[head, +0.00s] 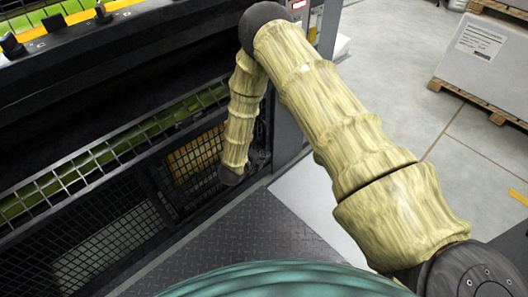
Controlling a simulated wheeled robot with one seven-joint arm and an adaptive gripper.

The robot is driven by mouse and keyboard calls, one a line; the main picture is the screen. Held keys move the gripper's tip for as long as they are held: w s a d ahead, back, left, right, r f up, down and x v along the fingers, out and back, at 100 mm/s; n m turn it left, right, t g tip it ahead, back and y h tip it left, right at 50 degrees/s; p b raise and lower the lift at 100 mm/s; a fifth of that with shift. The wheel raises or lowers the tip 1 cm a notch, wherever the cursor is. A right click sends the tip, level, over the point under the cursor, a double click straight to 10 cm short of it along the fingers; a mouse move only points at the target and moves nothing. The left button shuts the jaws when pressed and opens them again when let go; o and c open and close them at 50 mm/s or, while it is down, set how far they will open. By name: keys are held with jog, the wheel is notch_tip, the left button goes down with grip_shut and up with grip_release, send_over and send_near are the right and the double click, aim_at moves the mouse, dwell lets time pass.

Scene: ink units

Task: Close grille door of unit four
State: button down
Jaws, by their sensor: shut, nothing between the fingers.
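A dark machine unit fills the left side of the head view. Black mesh grille panels (105,243) run along its lower front, and a white block shows behind the mesh. Another grille section (197,152) with yellow behind it is further right, behind my forearm. I cannot tell which panel is the door of unit four or how far it stands open; no unit number is readable. My arm reaches over and bends down in front of the unit.
A mesh guard (100,155) with green behind it slants above the panels. A dark tread-plate step (255,235) lies in front of the unit. A dark post (290,125) stands at its right end. A white box (485,65) on a pallet stands right, with open floor between.

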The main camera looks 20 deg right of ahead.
jog(key=f+p+v, duration=0.1)
jog(key=p+v, duration=0.1)
jog(key=v, duration=1)
jog(key=shift+a, duration=0.4)
jog(key=s+d+f+n+g+y, duration=0.1)
jog(key=s+f+n+y, duration=0.25)
jog(key=s+n, duration=0.4)
jog(key=s+f+n+y, duration=0.3)
jog(key=s+f+n, duration=0.1)
jog(key=s+n, duration=0.4)
jog(key=s+n+g+y, duration=0.5)
jog(key=s+n, duration=0.8)
jog(key=s, duration=0.8)
notch_tip(320, 180, up, 25)
jog(key=d+g+h+p, duration=0.1)
jog(key=p, duration=2.3)
jog(key=shift+s+f, duration=0.15)
jog(key=shift+f, duration=0.1)
